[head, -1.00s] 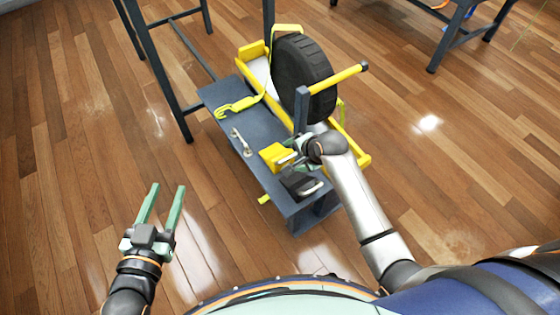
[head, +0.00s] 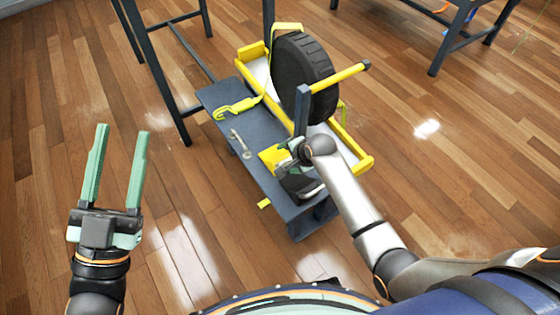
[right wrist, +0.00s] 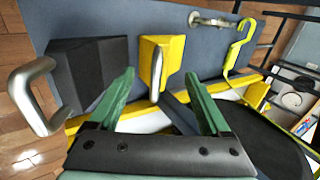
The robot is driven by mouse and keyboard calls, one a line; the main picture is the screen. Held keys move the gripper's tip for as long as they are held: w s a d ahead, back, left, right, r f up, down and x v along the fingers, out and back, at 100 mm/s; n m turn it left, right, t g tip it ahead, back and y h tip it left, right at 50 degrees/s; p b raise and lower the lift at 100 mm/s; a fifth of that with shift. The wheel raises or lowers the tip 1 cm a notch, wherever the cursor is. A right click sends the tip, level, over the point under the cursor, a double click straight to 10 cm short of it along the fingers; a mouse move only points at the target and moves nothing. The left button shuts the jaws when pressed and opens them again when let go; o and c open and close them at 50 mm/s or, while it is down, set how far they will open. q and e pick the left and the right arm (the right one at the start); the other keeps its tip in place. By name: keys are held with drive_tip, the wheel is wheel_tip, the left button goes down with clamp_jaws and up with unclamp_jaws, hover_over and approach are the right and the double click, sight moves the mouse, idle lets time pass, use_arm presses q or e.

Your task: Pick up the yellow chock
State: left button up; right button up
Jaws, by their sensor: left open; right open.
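The yellow chock (head: 269,158) sits on the dark grey bench, partly hidden by my right gripper (head: 286,153) in the head view. In the right wrist view the yellow chock (right wrist: 173,55) shows its metal handle toward me. My right gripper (right wrist: 160,77) is open, its green fingers on either side of the handle's lower end in the picture; I cannot tell whether they touch it. My left gripper (head: 122,132) is open and empty over the floor at the left, away from the bench.
A black chock (right wrist: 95,65) with a metal handle lies beside the yellow one. The dark grey bench (head: 262,128) also holds a metal fitting (head: 240,143) and a yellow strap end (head: 236,107). A tyre (head: 302,75) stands in a yellow-railed channel behind. The floor at left is clear.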

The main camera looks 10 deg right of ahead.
sight(272, 158)
drive_tip(key=shift+w+d+f+b, duration=0.2)
drive_tip(key=shift+w+f+b, duration=0.25)
drive_tip(key=shift+f+b, duration=0.3)
drive_tip(key=x, duration=0.1)
drive_tip(key=b+x, duration=0.1)
drive_tip(key=b, duration=0.1)
drive_tip(key=shift+w+d+f, duration=0.15)
drive_tip(key=shift+d+f, duration=0.1)
drive_tip(key=shift+f, duration=0.2)
drive_tip(key=shift+w+a+f, duration=0.1)
drive_tip(key=shift+w+f, duration=0.15)
use_arm(q)
drive_tip(key=s+r+m+h, duration=0.1)
drive_tip(key=h, duration=0.1)
drive_tip(key=s+r+m+h, duration=0.1)
drive_tip(key=s+h, duration=0.1)
drive_tip(key=s+d+r+m+h, duration=0.1)
drive_tip(key=m, duration=0.1)
drive_tip(key=shift+s+r+h, duration=0.2)
drive_tip(key=shift+h, duration=0.2)
use_arm(e)
drive_tip(key=shift+c, duration=0.2)
clamp_jaws()
drive_tip(key=shift+r, duration=0.1)
